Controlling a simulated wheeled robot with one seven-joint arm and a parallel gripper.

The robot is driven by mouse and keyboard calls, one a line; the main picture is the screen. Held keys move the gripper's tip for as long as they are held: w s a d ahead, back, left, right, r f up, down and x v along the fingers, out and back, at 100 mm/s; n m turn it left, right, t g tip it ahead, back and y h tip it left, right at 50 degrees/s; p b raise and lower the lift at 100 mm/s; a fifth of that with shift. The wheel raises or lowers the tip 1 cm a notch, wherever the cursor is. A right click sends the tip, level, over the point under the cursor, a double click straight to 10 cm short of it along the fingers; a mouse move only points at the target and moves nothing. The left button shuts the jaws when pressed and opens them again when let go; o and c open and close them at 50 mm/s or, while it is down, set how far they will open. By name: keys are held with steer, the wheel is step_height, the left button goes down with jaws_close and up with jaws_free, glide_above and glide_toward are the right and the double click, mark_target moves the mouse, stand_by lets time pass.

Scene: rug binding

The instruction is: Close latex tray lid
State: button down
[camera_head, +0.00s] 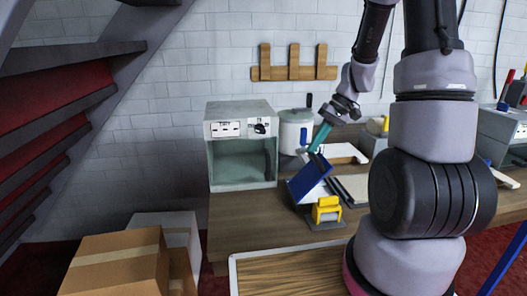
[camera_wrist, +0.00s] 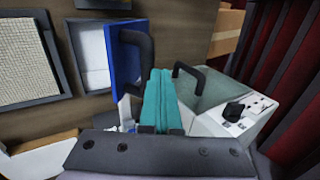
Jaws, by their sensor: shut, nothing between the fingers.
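The tray's blue lid (camera_head: 308,178) stands tilted up on the workbench, hinged open, at the middle of the head view. In the wrist view the lid (camera_wrist: 122,62) shows edge-on with a black handle (camera_wrist: 143,45), beside the pale inside of the tray (camera_wrist: 92,50). My gripper (camera_head: 314,149) has teal fingers pointing down at the lid's upper edge in the head view. In the wrist view the shut, empty fingers (camera_wrist: 158,80) are just right of the lid and its handle. Whether they touch the lid I cannot tell.
A grey cabinet with a glass front (camera_head: 242,160) stands left of the tray; its black handle (camera_wrist: 189,72) is close to my fingers. A yellow object (camera_head: 327,210) sits in front of the tray. A framed mesh panel (camera_wrist: 27,60) lies beside it. A white pot (camera_head: 296,132) stands behind.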

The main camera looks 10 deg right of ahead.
steer(key=d+f+y, duration=0.8)
steer(key=d+f, duration=0.2)
steer(key=f, duration=0.1)
steer(key=shift+d, duration=0.4)
steer(key=shift+s+f, duration=0.1)
